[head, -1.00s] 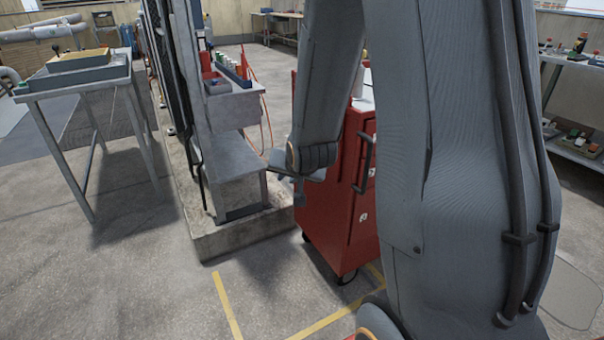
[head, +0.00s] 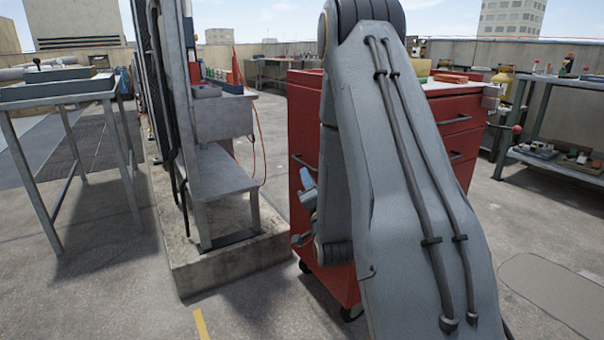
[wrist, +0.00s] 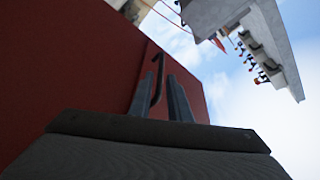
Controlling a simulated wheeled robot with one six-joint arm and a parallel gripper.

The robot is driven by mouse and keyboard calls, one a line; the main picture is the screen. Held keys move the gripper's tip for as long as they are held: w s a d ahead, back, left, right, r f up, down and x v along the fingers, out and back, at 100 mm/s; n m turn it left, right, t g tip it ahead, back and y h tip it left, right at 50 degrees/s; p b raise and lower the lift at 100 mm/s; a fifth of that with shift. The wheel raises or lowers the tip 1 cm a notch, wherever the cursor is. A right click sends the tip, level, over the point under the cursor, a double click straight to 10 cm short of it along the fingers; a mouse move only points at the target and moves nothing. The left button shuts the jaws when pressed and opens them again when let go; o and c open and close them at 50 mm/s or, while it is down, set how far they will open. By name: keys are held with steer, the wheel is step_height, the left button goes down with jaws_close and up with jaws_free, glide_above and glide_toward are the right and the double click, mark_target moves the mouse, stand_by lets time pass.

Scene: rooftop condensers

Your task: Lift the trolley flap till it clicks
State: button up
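The red trolley (head: 303,120) stands mid-picture in the head view, partly hidden by my arm. A dark bar handle (head: 302,162) is on its left side face. I cannot tell where the flap's edges run on that face. My gripper (head: 306,212) is low at this side, partly hidden by my arm; its fingers look apart. In the wrist view a red panel (wrist: 70,70) fills the left. My gripper (wrist: 160,85) points along it, open, with a dark bar (wrist: 157,80) showing between the fingers. I cannot tell whether they touch it.
A grey metal stand with a shelf (head: 225,175) stands on a concrete plinth (head: 225,265) just left of the trolley. A grey table (head: 60,95) is at far left, a shelf rack (head: 560,160) at far right. The floor in front is clear.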

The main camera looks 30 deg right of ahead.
mark_target(303, 163)
steer(key=b+x, duration=0.2)
steer(key=x, duration=0.5)
steer(key=shift+w+d+r, duration=0.15)
steer(key=shift+w+d, duration=0.05)
steer(key=shift+w, duration=0.15)
steer(key=shift+c, duration=0.3)
jaws_close()
